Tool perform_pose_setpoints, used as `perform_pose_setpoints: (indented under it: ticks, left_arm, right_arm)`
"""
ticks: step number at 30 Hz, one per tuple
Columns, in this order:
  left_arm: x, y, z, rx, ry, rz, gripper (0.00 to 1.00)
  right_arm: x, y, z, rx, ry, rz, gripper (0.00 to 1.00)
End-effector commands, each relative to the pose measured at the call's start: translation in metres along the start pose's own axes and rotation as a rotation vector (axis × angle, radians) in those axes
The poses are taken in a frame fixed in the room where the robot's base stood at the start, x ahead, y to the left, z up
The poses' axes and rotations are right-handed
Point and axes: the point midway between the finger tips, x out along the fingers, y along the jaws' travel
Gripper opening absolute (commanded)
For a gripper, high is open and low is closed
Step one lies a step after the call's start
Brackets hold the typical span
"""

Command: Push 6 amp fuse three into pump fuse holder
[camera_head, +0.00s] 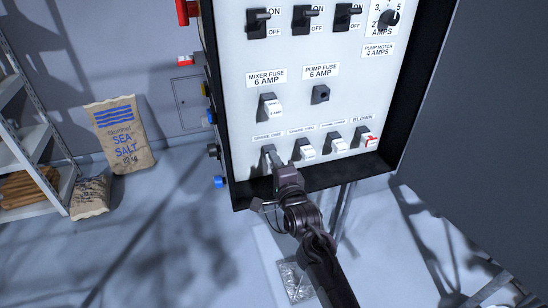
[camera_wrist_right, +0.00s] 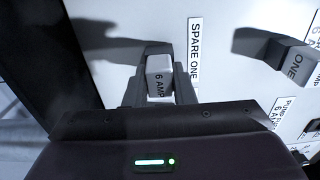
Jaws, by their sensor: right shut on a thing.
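The pump fuse holder (camera_head: 320,94) is a dark block under the PUMP FUSE 6 AMP label, with no white fuse showing in it. My right gripper (camera_head: 272,165) is at the SPARE ONE holder at the panel's lower left. In the right wrist view its fingers (camera_wrist_right: 160,85) are shut on a pale fuse (camera_wrist_right: 160,70) marked 6 AMP, beside the SPARE ONE label. The fuse's number is hidden, and I cannot tell whether it is still seated. White fuses sit in the spare two holder (camera_head: 305,149) and the spare three holder (camera_head: 335,142). My left gripper is out of view.
The mixer fuse holder (camera_head: 270,106) has a white fuse, marked ONE in the wrist view (camera_wrist_right: 297,60). A red-marked fuse (camera_head: 367,140) sits under BLOWN. Switches (camera_head: 306,18) line the panel top. The dark cabinet frame (camera_head: 400,115) edges the panel. A salt sack (camera_head: 122,135) stands left.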

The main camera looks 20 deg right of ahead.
Motion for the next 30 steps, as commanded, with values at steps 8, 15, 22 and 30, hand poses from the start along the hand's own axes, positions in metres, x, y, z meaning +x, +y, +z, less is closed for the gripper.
perform_pose_setpoints:
  ticks: [8,15,22,30]
  left_arm:
    - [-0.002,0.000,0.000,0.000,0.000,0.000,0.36]
    - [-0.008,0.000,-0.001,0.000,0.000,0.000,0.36]
    - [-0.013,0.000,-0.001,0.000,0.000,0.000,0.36]
    - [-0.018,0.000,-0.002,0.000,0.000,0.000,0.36]
  right_arm:
    - [-0.002,-0.001,0.000,0.000,0.000,0.000,0.00]
    - [-0.012,-0.001,0.000,0.000,0.000,0.001,0.00]
    - [-0.021,-0.001,0.000,0.000,0.000,-0.001,0.00]
    - [-0.032,-0.001,0.000,0.000,0.000,0.001,0.00]
